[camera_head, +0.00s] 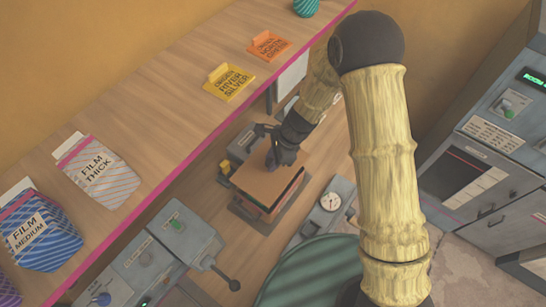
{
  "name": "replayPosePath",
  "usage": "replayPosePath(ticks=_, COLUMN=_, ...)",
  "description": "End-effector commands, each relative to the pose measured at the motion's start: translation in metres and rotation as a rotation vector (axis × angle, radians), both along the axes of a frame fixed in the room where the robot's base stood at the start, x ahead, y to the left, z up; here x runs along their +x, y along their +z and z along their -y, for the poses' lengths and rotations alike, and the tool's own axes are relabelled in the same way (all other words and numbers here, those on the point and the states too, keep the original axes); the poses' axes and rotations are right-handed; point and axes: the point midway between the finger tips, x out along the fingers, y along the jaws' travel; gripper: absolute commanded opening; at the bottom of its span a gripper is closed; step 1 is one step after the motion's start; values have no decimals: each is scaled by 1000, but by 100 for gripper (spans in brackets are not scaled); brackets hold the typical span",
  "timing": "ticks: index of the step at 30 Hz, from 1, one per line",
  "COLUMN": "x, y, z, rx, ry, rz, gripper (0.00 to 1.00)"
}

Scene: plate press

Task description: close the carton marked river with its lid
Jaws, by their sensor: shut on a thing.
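A flat brown square piece (264,182) lies level over a stack with a green edge and reddish-brown sides, on a dark base at a lower work surface. It may be a lid; I cannot tell for sure. My gripper (272,161) is shut at the far edge of this piece, with its fingers small and dark. No carton marked river can be read in this view. A yellow card (229,82) on the shelf reads order, river, silver.
The wooden shelf (150,88) with a pink edge also holds an orange card (269,46) and bags of film (98,172). A round gauge (331,201) stands right of the stack, and a lever (233,284) is in front. Grey machines (490,140) stand at right.

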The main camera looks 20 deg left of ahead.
Motion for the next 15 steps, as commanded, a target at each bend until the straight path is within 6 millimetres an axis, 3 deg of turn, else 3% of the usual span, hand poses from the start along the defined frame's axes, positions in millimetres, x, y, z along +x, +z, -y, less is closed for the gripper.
replayPosePath(ticks=15, x=0, y=-31, z=0, rx=-1, ry=1, rz=0, gripper=7)
